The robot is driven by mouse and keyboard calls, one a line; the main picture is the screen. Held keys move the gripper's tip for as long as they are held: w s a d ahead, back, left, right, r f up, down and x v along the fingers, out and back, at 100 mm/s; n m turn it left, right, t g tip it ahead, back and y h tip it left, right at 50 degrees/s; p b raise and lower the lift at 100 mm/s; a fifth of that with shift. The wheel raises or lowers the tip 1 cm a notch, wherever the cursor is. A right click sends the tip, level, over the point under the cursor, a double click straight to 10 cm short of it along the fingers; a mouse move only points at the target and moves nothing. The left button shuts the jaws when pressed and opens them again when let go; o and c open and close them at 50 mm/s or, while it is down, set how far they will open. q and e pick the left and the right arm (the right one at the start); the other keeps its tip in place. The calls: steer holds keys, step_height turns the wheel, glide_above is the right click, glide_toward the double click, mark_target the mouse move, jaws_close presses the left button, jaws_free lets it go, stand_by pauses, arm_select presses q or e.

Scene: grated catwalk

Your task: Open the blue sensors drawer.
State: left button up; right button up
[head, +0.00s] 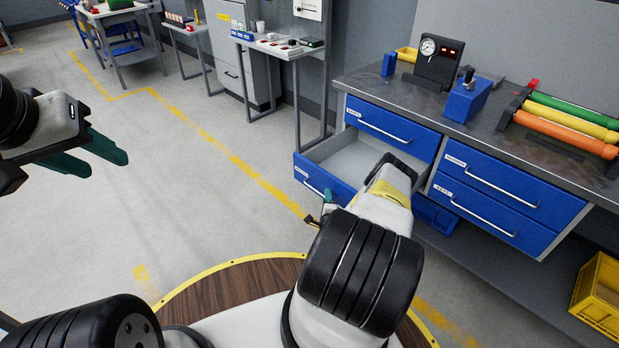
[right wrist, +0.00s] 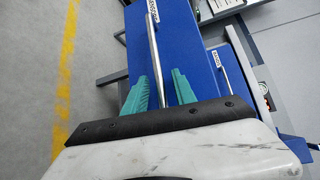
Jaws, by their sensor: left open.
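The blue drawer at the lower left of the workbench (head: 320,178) is pulled out, and its grey inside shows. Its label is too small to read surely. In the right wrist view its blue front (right wrist: 173,50) fills the middle, with a silver bar handle (right wrist: 153,45). My right gripper (right wrist: 159,76) is open, its teal fingers on either side of the handle with gaps visible. In the head view my right arm hides most of that gripper and part of the drawer. My left gripper (head: 107,163) is open and empty over the floor at the left.
Other blue drawers, upper left (head: 390,125), upper right (head: 500,178) and lower right (head: 487,213), are shut. The bench top holds a gauge box (head: 438,62) and coloured rolls (head: 568,122). A yellow crate (head: 600,295) stands at the right. The floor at left is clear.

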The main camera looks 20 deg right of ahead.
steer(key=v, duration=0.7)
steer(key=shift+s, duration=0.4)
steer(key=shift+a, duration=0.1)
